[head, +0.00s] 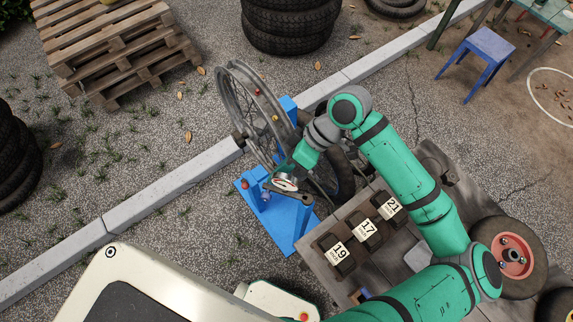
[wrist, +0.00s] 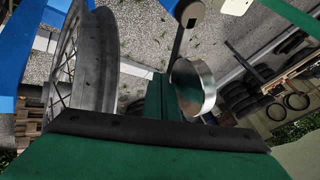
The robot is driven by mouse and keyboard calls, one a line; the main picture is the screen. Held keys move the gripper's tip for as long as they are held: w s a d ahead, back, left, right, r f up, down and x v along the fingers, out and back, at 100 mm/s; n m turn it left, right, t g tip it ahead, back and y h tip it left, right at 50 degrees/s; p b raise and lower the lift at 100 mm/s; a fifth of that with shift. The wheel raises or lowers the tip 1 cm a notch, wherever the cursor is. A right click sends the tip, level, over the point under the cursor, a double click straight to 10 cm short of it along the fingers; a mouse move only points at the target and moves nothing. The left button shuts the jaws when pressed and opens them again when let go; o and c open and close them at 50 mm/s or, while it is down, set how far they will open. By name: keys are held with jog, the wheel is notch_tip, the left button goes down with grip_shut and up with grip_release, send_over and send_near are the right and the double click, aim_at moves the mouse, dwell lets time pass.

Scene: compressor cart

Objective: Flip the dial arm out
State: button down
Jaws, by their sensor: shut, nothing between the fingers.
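The dial arm (wrist: 178,42) is a dark bar hanging from a dark pivot block at the top of the wrist view. A round silver dial (wrist: 193,86) sits at its lower end. In the head view the white-faced dial (head: 285,184) shows beside the spoked wheel, near the blue truing stand (head: 262,222). My gripper (wrist: 158,84) is shut and empty, with its green fingers just left of the dial. Whether they touch it I cannot tell. In the head view my gripper (head: 290,172) is over the dial, and its fingertips are partly hidden.
The spoked wheel (head: 252,105) stands upright in the stand, close to my wrist. A cart (head: 318,262) at the lower right carries blocks marked 19, 17 and 21 (head: 390,208). Tyre stacks (head: 290,22) and pallets (head: 110,40) stand farther back.

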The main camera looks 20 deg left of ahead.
aim_at(269, 198)
jog(key=shift+s+a+n+g+h, duration=0.1)
jog(key=shift+s+n+g+h, duration=0.2)
jog(key=shift+s+n, duration=0.45)
jog(key=shift+s, duration=1.55)
jog(key=shift+s+d, duration=0.3)
jog(key=shift+s, duration=0.3)
jog(key=shift+s, duration=0.2)
jog(key=shift+w, duration=0.1)
